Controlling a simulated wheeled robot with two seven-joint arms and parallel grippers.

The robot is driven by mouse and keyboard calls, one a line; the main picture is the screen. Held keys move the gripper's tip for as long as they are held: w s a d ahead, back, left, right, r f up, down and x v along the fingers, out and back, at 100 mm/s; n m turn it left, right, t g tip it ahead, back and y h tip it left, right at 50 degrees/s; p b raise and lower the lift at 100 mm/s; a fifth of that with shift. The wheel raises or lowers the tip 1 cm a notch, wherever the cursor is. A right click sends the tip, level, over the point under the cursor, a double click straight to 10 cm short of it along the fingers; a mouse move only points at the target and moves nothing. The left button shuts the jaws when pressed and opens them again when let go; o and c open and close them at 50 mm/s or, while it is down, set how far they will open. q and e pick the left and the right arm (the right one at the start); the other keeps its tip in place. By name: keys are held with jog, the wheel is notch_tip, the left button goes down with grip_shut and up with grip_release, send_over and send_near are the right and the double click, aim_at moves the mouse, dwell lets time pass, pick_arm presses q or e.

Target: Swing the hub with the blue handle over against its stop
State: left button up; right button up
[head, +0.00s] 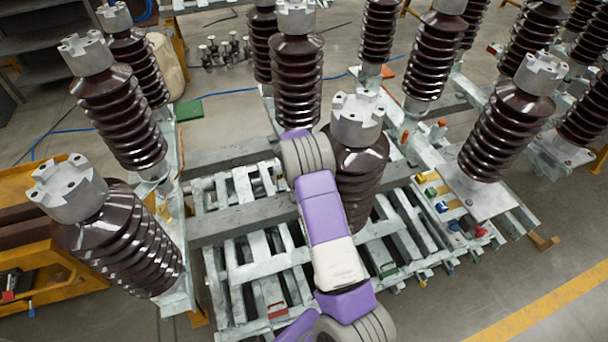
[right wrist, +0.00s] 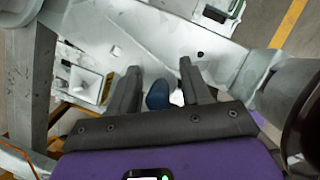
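In the right wrist view a rounded blue handle (right wrist: 158,95) shows between the two dark fingers of my right gripper (right wrist: 160,88). The fingers stand apart, with a narrow gap on each side of the handle. The hub it belongs to is mostly hidden below the fingers and palm. In the head view small blue parts (head: 442,207) show on the metal frame right of centre; I cannot tell which one is this handle. My purple and white arm crosses the middle of the head view, and its gripper is hidden there. My left gripper is out of view.
Tall brown ribbed insulators (head: 296,80) with grey caps stand around the slatted metal frame (head: 270,265). One insulator (head: 357,180) stands right against my arm. Red, yellow and green parts sit near the blue ones. Open floor (head: 540,300) lies at lower right.

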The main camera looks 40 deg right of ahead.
jog(key=shift+w+a, duration=0.1)
jog(key=shift+a, duration=0.05)
jog(key=shift+r, duration=0.3)
jog(key=v, duration=0.7)
